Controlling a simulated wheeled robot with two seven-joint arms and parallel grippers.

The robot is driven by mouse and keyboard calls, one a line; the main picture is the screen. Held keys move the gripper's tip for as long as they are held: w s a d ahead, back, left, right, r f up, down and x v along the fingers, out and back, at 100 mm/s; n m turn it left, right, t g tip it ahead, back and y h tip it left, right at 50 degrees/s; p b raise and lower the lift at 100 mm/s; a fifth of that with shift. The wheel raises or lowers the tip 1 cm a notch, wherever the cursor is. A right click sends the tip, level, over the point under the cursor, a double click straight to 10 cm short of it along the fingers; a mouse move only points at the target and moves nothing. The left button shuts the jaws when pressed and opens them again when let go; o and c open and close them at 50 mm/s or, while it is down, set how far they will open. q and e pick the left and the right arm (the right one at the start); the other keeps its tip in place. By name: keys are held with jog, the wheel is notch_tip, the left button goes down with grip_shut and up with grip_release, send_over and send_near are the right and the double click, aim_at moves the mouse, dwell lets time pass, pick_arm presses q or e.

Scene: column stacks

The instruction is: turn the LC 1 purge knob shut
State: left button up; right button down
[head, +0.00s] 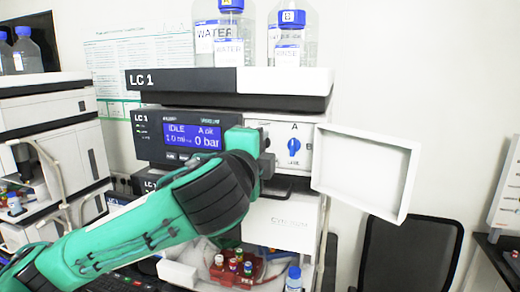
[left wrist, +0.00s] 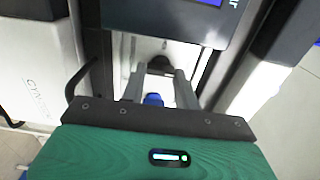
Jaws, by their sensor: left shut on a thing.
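The LC 1 unit (head: 146,126) faces me, with a lit blue display (head: 192,136) reading IDLE and 0 bar. My left gripper (head: 268,166) reaches the front of the unit just right of the display. In the left wrist view its two fingers (left wrist: 160,78) are closed on a small dark knob (left wrist: 160,65), which I take for the purge knob. In the head view the knob is mostly hidden by my gripper and wrist, so its angle cannot be read. My right gripper is not in view.
A blue selector knob (head: 294,146) marked A, B and LINE is close to the right of my gripper. An open white door (head: 366,172) sticks out further right. Bottles (head: 229,40) stand on top. A red vial rack (head: 232,268) sits below.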

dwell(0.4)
pick_arm(q)
jog(key=o, duration=1)
jog(key=shift+s, duration=0.1)
jog(key=shift+s+f, duration=0.1)
jog(key=shift+s, duration=0.2)
jog(key=b+v, duration=0.6)
jog(key=v, duration=0.7)
jog(key=shift+a, duration=0.1)
